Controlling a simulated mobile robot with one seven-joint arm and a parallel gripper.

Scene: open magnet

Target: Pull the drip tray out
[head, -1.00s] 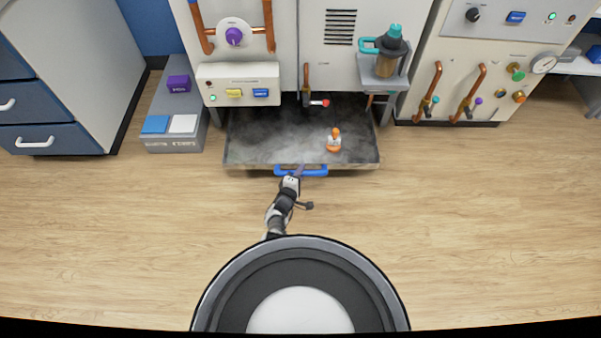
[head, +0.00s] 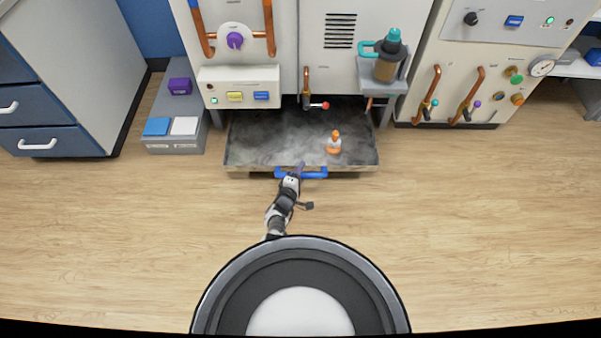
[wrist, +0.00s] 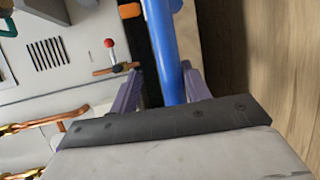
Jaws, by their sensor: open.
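The drip tray (head: 250,156) is a wide, shallow grey metal tray. It sticks out at floor level from the front of the pale machine. Its blue bar handle (head: 316,174) is on the front edge. My gripper (head: 296,170) is at the left half of this handle. In the wrist view, the blue handle (wrist: 165,50) runs between my two purple fingers (wrist: 160,90), which are open around it. Whether either finger touches the bar is hard to tell. An orange and white bottle (head: 334,143) stands in the tray, right of centre.
A red-tipped valve lever (head: 318,105) hangs above the tray's back. A teal-topped jug (head: 388,58) sits on a shelf to the right. A low grey box (head: 175,146) stands at the left. The wooden floor before the tray is clear.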

